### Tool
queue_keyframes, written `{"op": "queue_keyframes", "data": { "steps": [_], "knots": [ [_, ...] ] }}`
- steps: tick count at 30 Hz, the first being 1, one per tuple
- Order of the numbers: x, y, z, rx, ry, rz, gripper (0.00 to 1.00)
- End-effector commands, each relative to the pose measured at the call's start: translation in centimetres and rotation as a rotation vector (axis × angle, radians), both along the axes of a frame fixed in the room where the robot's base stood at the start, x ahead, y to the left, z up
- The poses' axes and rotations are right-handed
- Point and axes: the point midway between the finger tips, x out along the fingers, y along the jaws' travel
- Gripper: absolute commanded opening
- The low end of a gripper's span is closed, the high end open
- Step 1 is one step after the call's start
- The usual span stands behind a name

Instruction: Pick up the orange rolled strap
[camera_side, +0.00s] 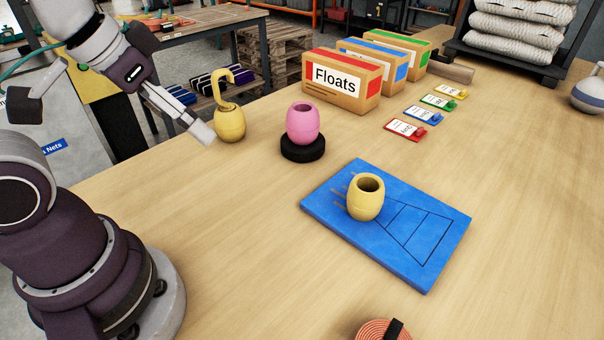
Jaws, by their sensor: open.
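The orange rolled strap (371,332) lies on the table at the bottom edge of the view. It is a coil with a black band across it, and the picture's edge cuts off its lower part. My gripper (203,132) is at the upper left, far from the strap. It is open and seen from the side, with its fingertips just left of a yellow float with a hook (230,124). I see nothing held in it. Whether it touches that float I cannot tell.
A pink float (302,122) stands on a black disc (303,149). Another yellow float (366,200) stands on a blue board (425,232). Cardboard boxes (340,85) and small tagged cards (405,130) are farther back. The table between blue board and strap is clear.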

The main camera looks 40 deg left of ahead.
Motion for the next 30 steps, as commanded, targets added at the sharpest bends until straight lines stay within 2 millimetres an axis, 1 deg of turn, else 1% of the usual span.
{"op": "queue_keyframes", "data": {
  "steps": [2,4,5,7,8,9,11,12,14,15,18,21,22,23,27,30],
  "knots": [
    [0.2,-0.2,0.0,0.003,0.004,-0.019,1.0],
    [0.9,-1.0,-0.1,0.02,0.021,-0.103,1.0],
    [1.4,-1.7,-0.1,0.032,0.031,-0.165,1.0],
    [3.0,-4.0,-0.5,0.066,0.061,-0.365,1.0],
    [3.7,-5.3,-0.9,0.08,0.073,-0.469,1.0],
    [4.6,-7.1,-1.5,0.096,0.085,-0.609,1.0],
    [5.6,-10.2,-2.7,0.114,0.098,-0.823,1.0],
    [6.0,-12.3,-3.7,0.121,0.103,-0.965,1.0],
    [6.1,-15.5,-5.4,0.122,0.104,-1.164,1.0],
    [5.9,-17.3,-6.6,0.118,0.104,-1.281,1.0],
    [5.0,-20.9,-9.1,0.101,0.091,-1.507,1.0],
    [4.3,-22.8,-10.6,0.087,0.079,-1.629,1.0],
    [4.1,-23.1,-11.0,0.084,0.078,-1.649,1.0],
    [4.0,-23.4,-11.3,0.082,0.078,-1.663,1.0],
    [3.7,-24.5,-13.9,0.081,0.079,-1.673,1.0],
    [3.7,-25.1,-15.3,0.081,0.078,-1.67,1.0]
  ]
}}
